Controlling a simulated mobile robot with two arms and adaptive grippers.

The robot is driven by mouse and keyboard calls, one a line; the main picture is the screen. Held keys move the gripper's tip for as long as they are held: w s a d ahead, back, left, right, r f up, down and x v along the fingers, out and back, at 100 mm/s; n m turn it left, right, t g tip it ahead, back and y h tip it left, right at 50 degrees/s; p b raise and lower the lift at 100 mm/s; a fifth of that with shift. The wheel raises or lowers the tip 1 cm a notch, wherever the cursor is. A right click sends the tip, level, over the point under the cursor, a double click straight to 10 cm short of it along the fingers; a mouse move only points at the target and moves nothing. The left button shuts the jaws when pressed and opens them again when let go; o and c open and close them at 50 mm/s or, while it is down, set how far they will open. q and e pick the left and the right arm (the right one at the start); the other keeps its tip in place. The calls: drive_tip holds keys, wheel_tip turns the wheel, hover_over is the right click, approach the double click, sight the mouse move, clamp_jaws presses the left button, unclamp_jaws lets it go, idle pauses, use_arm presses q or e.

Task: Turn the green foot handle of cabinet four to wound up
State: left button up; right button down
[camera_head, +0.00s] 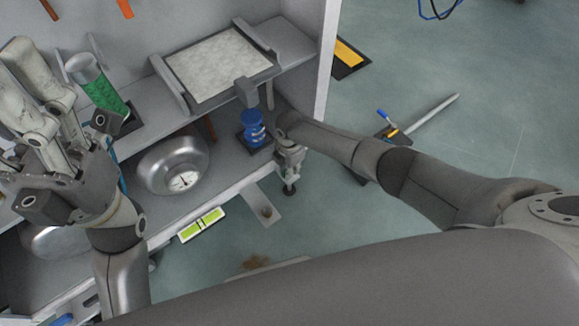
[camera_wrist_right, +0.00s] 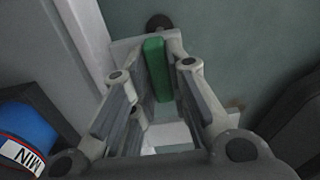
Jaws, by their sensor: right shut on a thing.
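The green foot handle (camera_wrist_right: 156,68) shows in the right wrist view as an upright green bar between the finger pads. My right gripper (camera_wrist_right: 160,85) is shut on it. In the head view the right gripper (camera_head: 289,160) is low at the front corner of the grey-white cabinet (camera_head: 262,187), beside its foot, and covers the handle there. A dark round foot pad (camera_wrist_right: 158,23) shows beyond the fingers in the wrist view. My left gripper (camera_head: 38,110) is raised at the far left, in front of the shelves, and its jaw opening is unclear.
A blue object (camera_head: 253,128) stands on the shelf close to my right gripper. A silver round vessel with a gauge (camera_head: 175,165), a green cylinder (camera_head: 98,85) and a level (camera_head: 201,224) are to the left. A pallet jack-like tool (camera_head: 420,120) lies on the open floor at right.

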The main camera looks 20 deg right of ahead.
drive_tip(key=shift+s+a, duration=0.1)
drive_tip(key=c, duration=1.4)
unclamp_jaws()
drive_tip(key=shift+r, duration=0.1)
wheel_tip(320, 180, up, 12)
drive_tip(key=shift+f, duration=0.1)
